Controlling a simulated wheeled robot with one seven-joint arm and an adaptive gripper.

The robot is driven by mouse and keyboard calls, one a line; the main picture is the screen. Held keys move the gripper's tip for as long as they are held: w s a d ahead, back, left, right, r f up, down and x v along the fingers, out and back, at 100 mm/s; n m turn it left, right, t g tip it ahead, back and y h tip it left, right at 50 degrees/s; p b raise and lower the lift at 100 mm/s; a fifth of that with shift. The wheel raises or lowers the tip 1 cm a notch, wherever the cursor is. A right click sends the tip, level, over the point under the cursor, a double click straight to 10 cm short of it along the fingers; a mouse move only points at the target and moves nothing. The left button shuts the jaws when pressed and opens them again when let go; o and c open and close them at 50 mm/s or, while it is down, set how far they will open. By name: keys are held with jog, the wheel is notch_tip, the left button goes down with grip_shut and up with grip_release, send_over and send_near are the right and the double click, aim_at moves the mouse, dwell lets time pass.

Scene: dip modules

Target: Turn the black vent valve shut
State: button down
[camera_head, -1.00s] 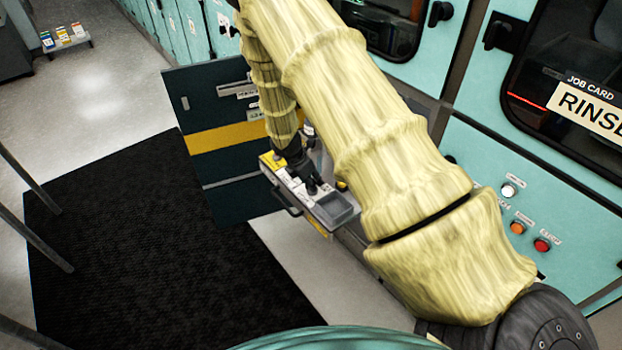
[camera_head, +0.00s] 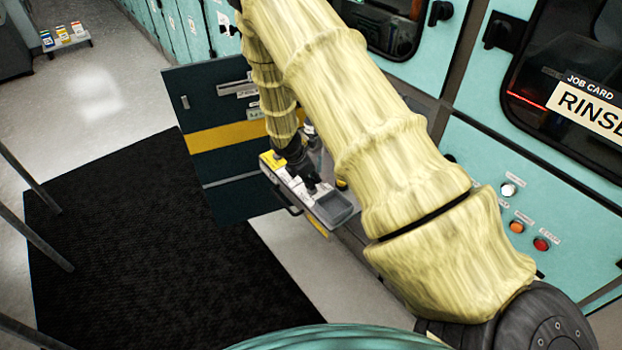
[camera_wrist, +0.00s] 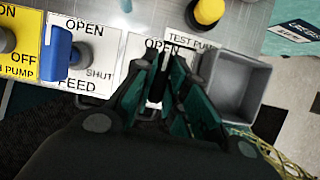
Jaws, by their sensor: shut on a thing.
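The black vent valve (camera_wrist: 157,90) is a dark handle on a white plate, standing between my fingers under a label reading OPEN; the rest of its plate is hidden by my gripper. My gripper (camera_wrist: 161,72) is shut on this handle, with a green finger on each side. In the head view my gripper (camera_head: 308,178) is down at the small grey panel (camera_head: 330,209), and the valve cannot be made out there. To the left in the wrist view, the blue feed valve (camera_wrist: 60,48) stands on a plate marked OPEN and SHUT, apart from my fingers.
A yellow test pump button (camera_wrist: 208,12) and an open grey tray (camera_wrist: 240,82) are close to my gripper's right. A pump knob (camera_wrist: 5,40) is at far left. A dark open door (camera_head: 225,110) stands behind the panel. A black mat (camera_head: 130,240) covers the floor.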

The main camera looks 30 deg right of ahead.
jog(key=m+g, duration=0.1)
jog(key=m, duration=0.3)
jog(key=shift+w+g, duration=0.15)
jog(key=shift+g, duration=0.25)
jog(key=m+g+y, duration=0.1)
jog(key=m, duration=0.3)
jog(key=shift+w+d+m+b, duration=0.1)
jog(key=shift+m+b, duration=0.2)
jog(key=shift+m, duration=0.1)
jog(key=m+g+y+b, duration=0.1)
jog(key=m, duration=0.3)
jog(key=shift+m+y, duration=0.3)
jog(key=shift+y, duration=0.1)
jog(key=shift+d+m+g+y+b, duration=0.15)
jog(key=shift+m+g+y+b, duration=0.4)
jog(key=shift+m, duration=1.35)
jog(key=shift+m+y, duration=0.25)
jog(key=shift+m, duration=0.05)
jog(key=c, duration=1.4)
grip_release()
jog(key=shift+c, duration=0.2)
jog(key=shift+w+r, duration=0.1)
jog(key=v, duration=1.1)
jog(key=shift+r, duration=0.4)
